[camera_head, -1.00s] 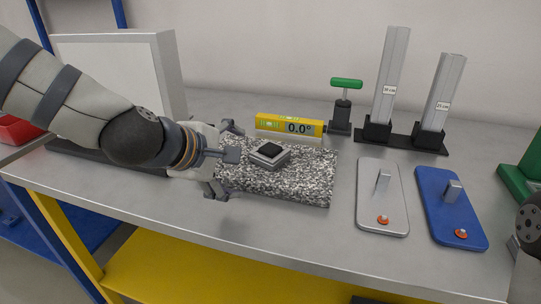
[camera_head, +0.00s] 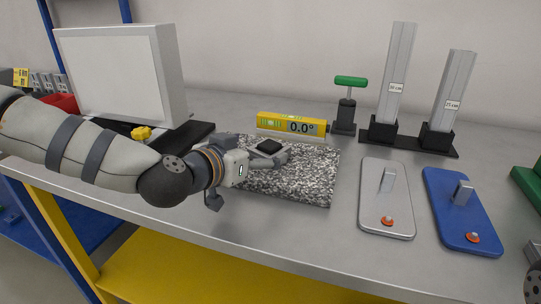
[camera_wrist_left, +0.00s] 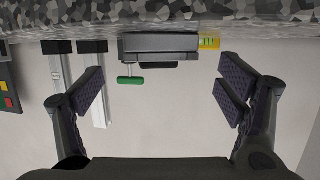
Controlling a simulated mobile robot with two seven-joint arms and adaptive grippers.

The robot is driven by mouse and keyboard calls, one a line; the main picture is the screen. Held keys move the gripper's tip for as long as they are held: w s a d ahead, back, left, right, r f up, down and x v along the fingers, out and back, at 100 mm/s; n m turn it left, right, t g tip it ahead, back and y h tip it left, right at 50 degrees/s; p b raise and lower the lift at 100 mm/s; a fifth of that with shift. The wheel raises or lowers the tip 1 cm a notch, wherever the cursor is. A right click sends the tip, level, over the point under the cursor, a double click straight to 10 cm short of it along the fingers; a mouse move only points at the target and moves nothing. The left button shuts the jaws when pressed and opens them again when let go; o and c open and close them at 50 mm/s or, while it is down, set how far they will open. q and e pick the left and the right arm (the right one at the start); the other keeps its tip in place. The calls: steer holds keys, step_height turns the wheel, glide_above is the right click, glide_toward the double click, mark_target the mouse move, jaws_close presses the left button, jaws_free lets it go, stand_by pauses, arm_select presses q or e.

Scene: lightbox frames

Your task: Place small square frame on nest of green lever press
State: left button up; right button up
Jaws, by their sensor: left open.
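The small square frame (camera_head: 270,147), grey with a black top, sits on the speckled granite block (camera_head: 300,185) in the head view. In the left wrist view, which is upside down, a grey frame (camera_wrist_left: 160,42) shows side-on between the fingers. My left gripper (camera_wrist_left: 168,85) is open, with a finger on each side and clear space to the frame. In the head view its wrist hides part of the block and frame. A green object (camera_head: 528,182) is cut off at the right edge; I cannot tell if it is the lever press.
A yellow level (camera_head: 291,124) reading 0.0° stands behind the block. A green-handled black tool (camera_head: 346,110) and two tall grey columns (camera_head: 396,75) stand behind right. A grey plate (camera_head: 386,205) and a blue plate (camera_head: 460,215) lie to the right. A white panel (camera_head: 120,75) stands left.

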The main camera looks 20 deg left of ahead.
mark_target(264, 149)
arm_select(q)
steer(key=x, duration=0.3)
steer(key=shift+s+f, duration=0.1)
steer(key=shift+f, duration=0.15)
steer(key=shift+w+d+r, duration=0.1)
steer(key=shift+w, duration=0.1)
steer(key=shift+s+r, duration=0.1)
steer(key=shift+c, duration=0.2)
steer(key=c, duration=1.5)
